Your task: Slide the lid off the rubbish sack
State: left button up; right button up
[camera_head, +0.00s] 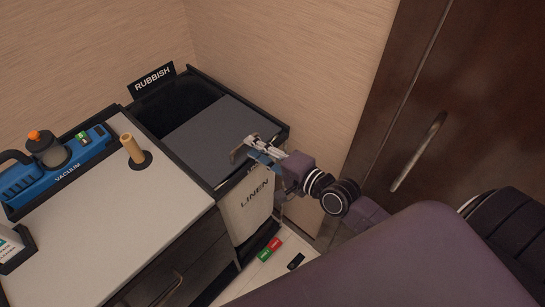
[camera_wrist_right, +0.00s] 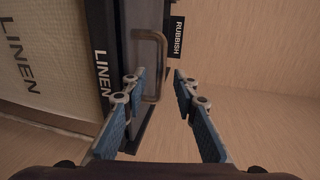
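The grey flat lid (camera_head: 215,138) lies on top of the black-framed bin at the end of the cart. A dark opening (camera_head: 178,102) shows beside it, next to the RUBBISH sign (camera_head: 152,79). A metal bar handle (camera_head: 238,152) stands at the lid's near right part; it also shows in the right wrist view (camera_wrist_right: 161,62). My right gripper (camera_head: 258,148) is close to the handle. In the wrist view its blue fingers (camera_wrist_right: 158,80) are apart, with the handle's near end between or just ahead of the tips; contact cannot be told. My left gripper is not in view.
A pale LINEN sack (camera_head: 253,207) hangs below the bin's front edge. A dark door (camera_head: 450,110) stands right. Small red and green items (camera_head: 270,249) lie low down.

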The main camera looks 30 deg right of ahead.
jog(key=v, duration=0.7)
jog(key=shift+s, duration=0.25)
jog(key=shift+d+r, duration=0.1)
jog(key=s+d+f+n+g+h+b, duration=0.1)
jog(key=s+d+f+n+g+h, duration=0.15)
jog(key=f, duration=0.95)
jog(key=s+d+f+n+g+h, duration=0.1)
jog(key=s+d+f+n, duration=0.15)
jog(key=f, duration=0.85)
jog(key=s+d+f+n+g+h+b, duration=0.1)
jog(key=s+d+f+g+h, duration=0.15)
jog(key=f, duration=0.95)
jog(key=s+a+f+n+g, duration=0.1)
jog(key=s+f+n+g, duration=0.1)
jog(key=s+f, duration=0.5)
jog(key=s+a+f+n+g+b, duration=0.1)
jog(key=s+a+f+n+g, duration=0.1)
jog(key=s+f, duration=0.6)
jog(key=s+a+f+n+g+b, duration=0.1)
jog(key=s+f+n, duration=0.5)
jog(key=s, duration=0.8)
jog(key=a+f+g, duration=0.1)
jog(key=g, duration=0.1)
jog(key=shift+s+a+f+g, duration=0.25)
jog(key=shift+g, duration=0.05)
